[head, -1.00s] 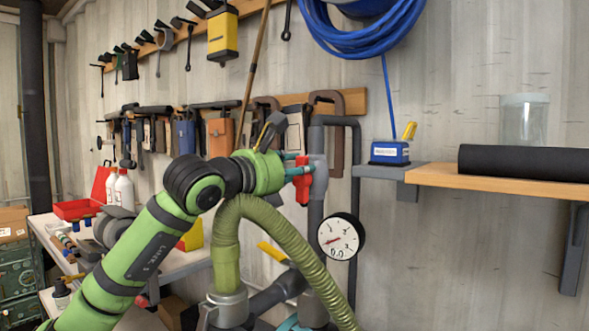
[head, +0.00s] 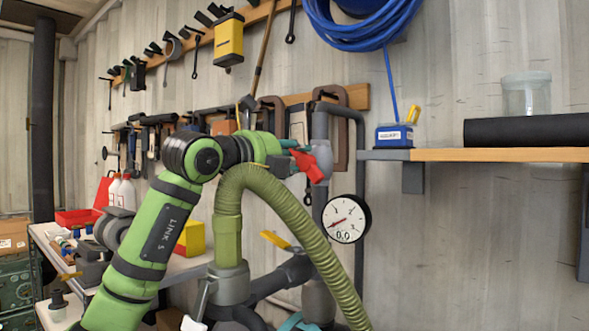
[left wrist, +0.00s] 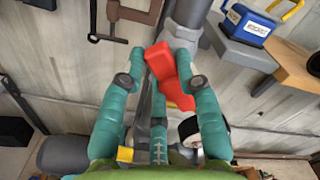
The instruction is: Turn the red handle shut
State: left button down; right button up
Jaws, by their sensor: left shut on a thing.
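The red handle (head: 309,164) sits on the grey upright pipe (head: 319,125) in front of the wall. It slants down to the right in the head view. My left gripper (head: 292,155) reaches it from the left, with its teal fingers at the handle. The fingers hide part of the handle in the head view. My right gripper is not in view.
A round gauge (head: 346,219) hangs right of the pipe. A green ribbed hose (head: 290,215) arches under my left wrist. A yellow lever (head: 276,240) is lower down. A wooden shelf (head: 500,155) with a blue box (head: 394,136) is at the right.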

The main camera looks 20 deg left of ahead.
pick_arm(q)
jog(key=shift+a+f+n+b, duration=0.1)
jog(key=shift+f+n+b, duration=0.15)
jog(key=shift+n+b, duration=1)
jog(key=shift+a+f+n+b, duration=0.1)
jog(key=shift+f+n+b, duration=0.35)
jog(key=shift+n, duration=1.35)
jog(key=shift+f+n+b, duration=0.1)
jog(key=shift+n+b, duration=0.95)
jog(key=shift+n, duration=0.5)
jog(key=c, duration=0.9)
grip_release()
jog(key=shift+w, duration=0.15)
jog(key=v, duration=1.2)
